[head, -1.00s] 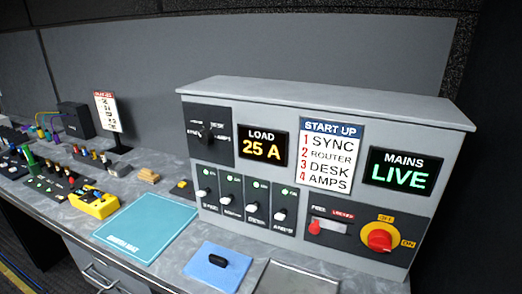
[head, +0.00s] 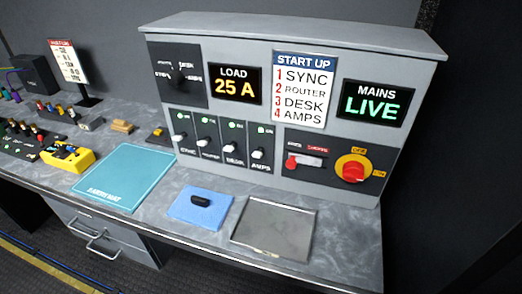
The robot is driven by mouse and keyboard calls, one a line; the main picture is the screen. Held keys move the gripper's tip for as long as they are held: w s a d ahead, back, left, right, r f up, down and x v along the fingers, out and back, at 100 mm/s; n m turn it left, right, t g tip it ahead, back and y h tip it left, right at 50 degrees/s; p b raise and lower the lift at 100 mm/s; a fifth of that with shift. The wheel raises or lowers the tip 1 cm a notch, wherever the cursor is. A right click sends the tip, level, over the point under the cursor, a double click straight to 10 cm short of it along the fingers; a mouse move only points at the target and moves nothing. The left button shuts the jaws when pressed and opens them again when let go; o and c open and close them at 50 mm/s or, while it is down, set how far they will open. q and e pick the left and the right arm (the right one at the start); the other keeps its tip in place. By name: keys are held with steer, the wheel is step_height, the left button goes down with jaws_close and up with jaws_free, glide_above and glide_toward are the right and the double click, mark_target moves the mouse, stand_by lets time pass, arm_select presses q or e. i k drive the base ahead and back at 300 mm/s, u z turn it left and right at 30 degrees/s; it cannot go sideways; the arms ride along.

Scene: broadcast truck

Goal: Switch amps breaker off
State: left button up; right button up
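The grey power panel (head: 220,50) stands on the desk. A row of breakers with white levers sits at its lower left, each with a lit green light above. The amps breaker (head: 258,153) is the rightmost of the row, labelled AMPS below. Its green light (head: 262,130) is lit. The load display (head: 235,85) reads 25 A and the mains display (head: 375,101) reads LIVE. Neither of my grippers is in view.
A start-up list (head: 301,90), a red fuse handle (head: 293,161) and a red rotary mains switch (head: 352,171) are on the panel. In front lie a blue pad (head: 185,211) with a black handle, a grey tray (head: 250,212) and a teal mat (head: 125,175).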

mark_target(259, 154)
steer(key=u, duration=0.9)
steer(key=k, duration=1.2)
steer(key=u, duration=1.35)
steer(key=i, duration=1.2)
steer(key=z, duration=0.7)
steer(key=i, duration=0.8)
steer(key=z, duration=1.3)
steer(key=i, duration=0.45)
steer(key=z, duration=0.3)
